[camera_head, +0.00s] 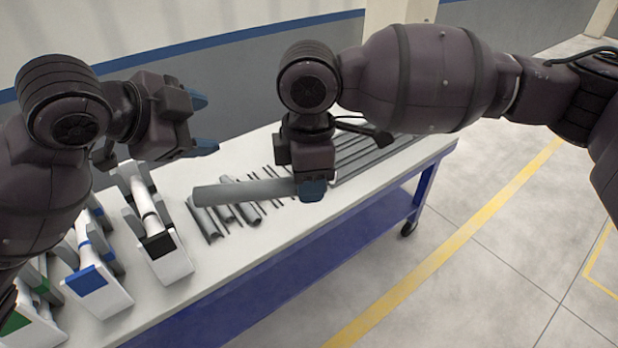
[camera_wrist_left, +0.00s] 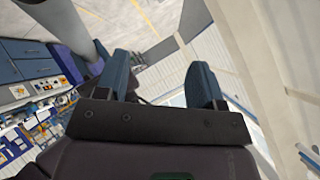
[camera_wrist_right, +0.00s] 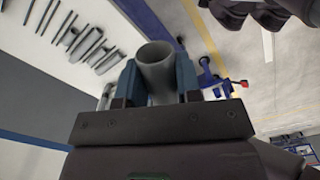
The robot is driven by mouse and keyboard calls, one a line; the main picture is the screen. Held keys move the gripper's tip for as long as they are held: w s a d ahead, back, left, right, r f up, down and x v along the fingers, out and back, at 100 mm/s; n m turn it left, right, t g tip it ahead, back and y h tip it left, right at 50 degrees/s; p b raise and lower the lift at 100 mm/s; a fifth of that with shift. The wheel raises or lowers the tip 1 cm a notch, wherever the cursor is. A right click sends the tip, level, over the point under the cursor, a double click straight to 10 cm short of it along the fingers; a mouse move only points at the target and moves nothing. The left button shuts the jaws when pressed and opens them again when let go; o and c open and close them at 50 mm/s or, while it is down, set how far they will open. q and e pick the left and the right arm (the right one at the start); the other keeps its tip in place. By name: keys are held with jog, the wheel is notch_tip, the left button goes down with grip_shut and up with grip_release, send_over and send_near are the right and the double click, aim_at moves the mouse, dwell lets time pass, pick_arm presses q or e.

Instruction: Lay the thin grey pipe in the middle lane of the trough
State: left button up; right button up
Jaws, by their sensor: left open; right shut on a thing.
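My right gripper (camera_head: 312,190) is shut on a grey pipe (camera_head: 240,192), holding it near one end above the table. The pipe is nearly level and points left in the head view. Its round open end (camera_wrist_right: 156,56) shows between the fingers in the right wrist view. I cannot tell whether it is the thin one. The long grey trough (camera_head: 372,153) with parallel lanes lies on the right part of the table, partly hidden by my right arm. My left gripper (camera_head: 204,123) is open and empty, above the table's back left; its spread fingers show in the left wrist view (camera_wrist_left: 162,80).
Several grey pipes and half-round pieces (camera_head: 250,212) lie in a row on the white table (camera_head: 262,240) below the held pipe. White holders with black, blue (camera_head: 88,280) and green marks stand at the left. The front strip of tabletop is clear.

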pick_arm(q)
jog(key=w+a+f+n+t, duration=0.2)
jog(key=w+a, duration=0.1)
jog(key=a, duration=0.1)
jog(key=s+a+f+n+t+y, duration=0.1)
jog(key=a+f+n, duration=0.2)
jog(key=f, duration=0.6)
jog(key=s+a+f+n+y, duration=0.15)
jog(key=f+n, duration=0.25)
jog(key=f, duration=0.6)
jog(key=s+a+f+n+y, duration=0.2)
jog(key=s+f+n, duration=0.1)
jog(key=s+f, duration=0.7)
jog(key=s+a+f+n+y, duration=0.2)
jog(key=s+f+n, duration=0.1)
jog(key=s+f, duration=0.7)
notch_tip(320, 180, down, 2)
jog(key=shift+f+n+g, duration=0.1)
jog(key=shift+n+g, duration=0.2)
jog(key=shift+n, duration=0.1)
